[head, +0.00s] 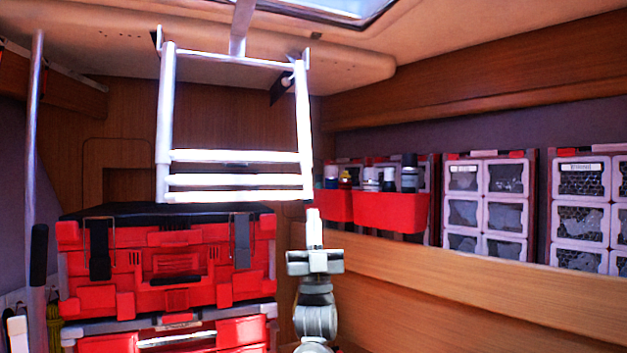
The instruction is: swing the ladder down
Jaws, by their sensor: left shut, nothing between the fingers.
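The ladder (235,156) is a pale metal frame with two side rails and several bright rungs close together near its lower end. It hangs below the ceiling hatch, in front of the wood-panelled back wall. My left gripper (314,215) points up, its fingers together and empty. Its tips are just below the lower end of the ladder's right rail; I cannot tell whether they touch it. My right gripper is not in view.
Red stacked toolboxes (175,260) stand below the ladder. Red bins (390,211) with bottles and clear-drawer cabinets (487,195) line the right wall above a wooden ledge (450,270). A tall pole (34,130) stands at the left.

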